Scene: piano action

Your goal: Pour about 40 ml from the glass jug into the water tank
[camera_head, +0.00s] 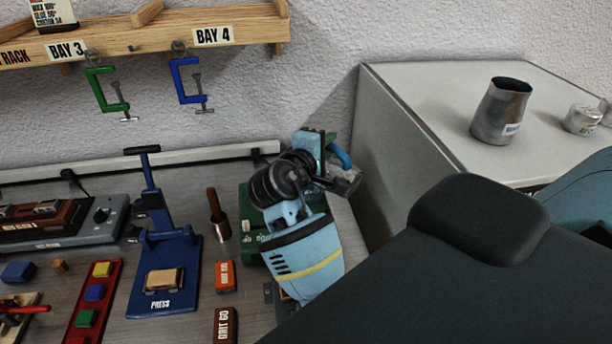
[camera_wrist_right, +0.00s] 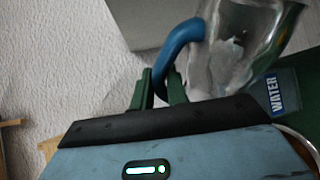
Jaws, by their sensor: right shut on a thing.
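The glass jug (camera_wrist_right: 240,45) is clear with a blue handle (camera_wrist_right: 180,45) and shows close up in the right wrist view. It looks tilted, and its upper part is cut off by the frame. My right gripper (camera_wrist_right: 163,88) is shut on the handle. In the head view the right gripper (camera_head: 325,148) and the jug (camera_head: 346,181) are near the wall, partly hidden by my arm. A dark surface with a WATER label (camera_wrist_right: 277,94), seemingly the water tank, is beside and below the jug; its opening is hidden. I cannot see water leaving the jug. My left gripper is out of view.
A green machine (camera_head: 252,232) stands partly behind my right arm. A blue press (camera_head: 165,272) and an orange block (camera_head: 226,276) are to its left. A pale cabinet (camera_head: 400,140) rises at the right, with a metal pitcher (camera_head: 500,112) on top. A wooden shelf (camera_head: 140,36) hangs above.

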